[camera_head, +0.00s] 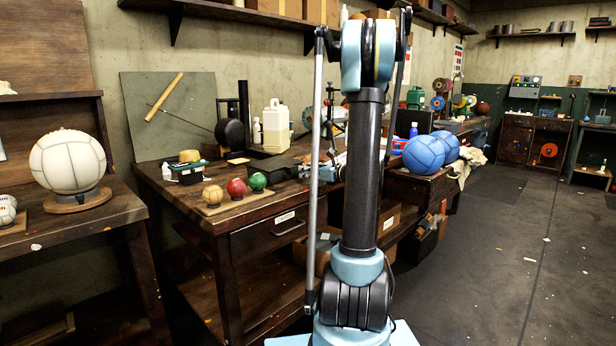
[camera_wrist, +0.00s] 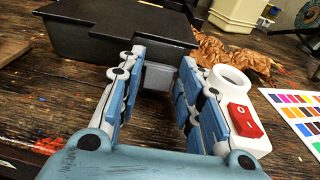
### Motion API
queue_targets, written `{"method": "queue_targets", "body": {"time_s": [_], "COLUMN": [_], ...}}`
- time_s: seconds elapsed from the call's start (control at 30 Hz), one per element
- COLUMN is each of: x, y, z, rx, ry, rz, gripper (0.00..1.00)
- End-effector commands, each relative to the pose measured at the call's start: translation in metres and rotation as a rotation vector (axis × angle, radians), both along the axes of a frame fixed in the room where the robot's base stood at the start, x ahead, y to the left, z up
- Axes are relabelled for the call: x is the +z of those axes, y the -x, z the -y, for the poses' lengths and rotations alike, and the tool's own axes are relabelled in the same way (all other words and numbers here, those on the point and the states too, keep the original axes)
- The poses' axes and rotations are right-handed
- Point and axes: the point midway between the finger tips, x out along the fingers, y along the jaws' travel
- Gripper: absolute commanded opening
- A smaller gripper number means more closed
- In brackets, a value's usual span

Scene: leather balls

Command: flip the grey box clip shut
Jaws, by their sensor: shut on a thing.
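The black box (camera_wrist: 115,35) sits on the dark wooden bench at the top left of the wrist view, with a flat black lid on it. Its grey clip (camera_wrist: 158,76) is a small block at the box's near side. My gripper (camera_wrist: 162,66) reaches to it, with one blue-and-white finger on each side, and is shut on the clip. The clip's lower part and hinge are hard to make out. In the head view a black box (camera_head: 266,170) shows on the bench, left of my arm.
A white device with a red switch (camera_wrist: 245,120) lies close beside the right finger. A colour chart (camera_wrist: 298,105) and brown scraps (camera_wrist: 225,55) lie further right. Three small balls on a board (camera_head: 236,190) and a white jug (camera_head: 275,125) stand on the bench.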

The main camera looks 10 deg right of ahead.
Motion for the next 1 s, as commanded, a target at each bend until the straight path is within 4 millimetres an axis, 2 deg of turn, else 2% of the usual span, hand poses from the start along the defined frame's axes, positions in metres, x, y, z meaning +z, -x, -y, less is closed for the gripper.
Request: {"method": "queue_targets", "body": {"time_s": [0.6,1.0], "x": [0.024,0.032], "y": [-0.01,-0.016], "z": [-0.01,-0.015], "rx": [0.004,0.003], "ry": [0.283,0.413], "rz": [-0.337,-0.495], "gripper": [0.09,0.09]}}
